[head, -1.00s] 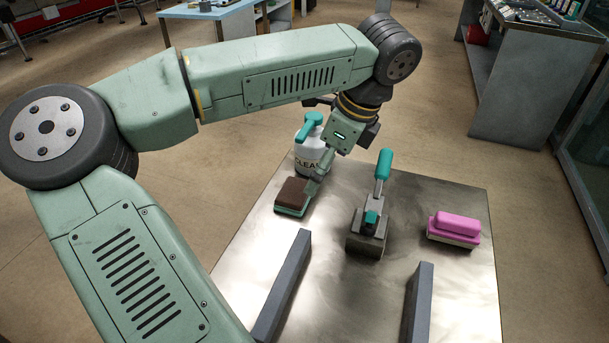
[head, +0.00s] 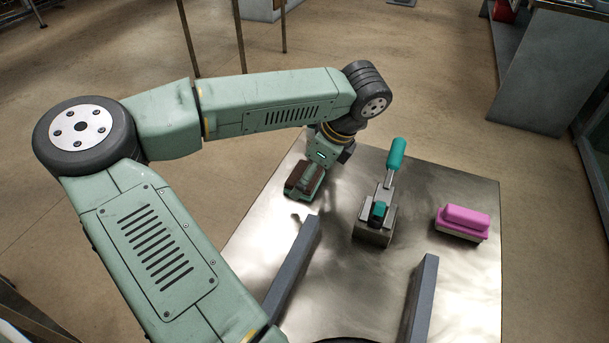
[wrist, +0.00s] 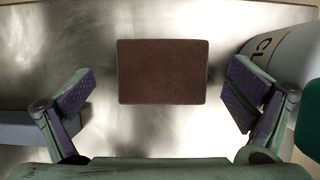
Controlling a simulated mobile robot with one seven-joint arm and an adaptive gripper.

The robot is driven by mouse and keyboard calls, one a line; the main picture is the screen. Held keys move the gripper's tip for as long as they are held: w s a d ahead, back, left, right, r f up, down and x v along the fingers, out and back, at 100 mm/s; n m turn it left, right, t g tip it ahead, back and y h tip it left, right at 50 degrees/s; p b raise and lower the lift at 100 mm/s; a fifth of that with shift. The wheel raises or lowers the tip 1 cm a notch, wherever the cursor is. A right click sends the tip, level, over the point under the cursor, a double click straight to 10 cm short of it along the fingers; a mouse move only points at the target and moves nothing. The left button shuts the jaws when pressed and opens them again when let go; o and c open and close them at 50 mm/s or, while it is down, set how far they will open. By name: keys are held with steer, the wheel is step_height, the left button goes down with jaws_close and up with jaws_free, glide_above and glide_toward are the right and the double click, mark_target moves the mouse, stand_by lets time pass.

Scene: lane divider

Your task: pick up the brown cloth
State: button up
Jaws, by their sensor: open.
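The brown cloth (head: 299,183) is a flat brown rectangle with a green edge below it, lying on the left side of the metal table. In the wrist view the brown cloth (wrist: 163,62) is centred between my two fingers. My gripper (head: 318,168) is right at the cloth in the head view, partly covering it. In the wrist view my gripper (wrist: 158,98) is open, with its purple-padded fingers wide apart on either side and clear of the cloth. The head view does not show the fingertips clearly.
A white bottle (wrist: 290,55) stands close to my right finger in the wrist view. A teal-handled clamp (head: 376,215) is at mid-table, and a pink-topped block (head: 464,221) is to its right. Two grey bars (head: 293,270) (head: 420,300) lie in front.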

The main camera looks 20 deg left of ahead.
steer(key=shift+a+f, duration=0.1)
steer(key=shift+f, duration=0.2)
steer(key=shift+c, duration=0.3)
steer(key=c, duration=1.2)
steer(key=shift+r, duration=0.1)
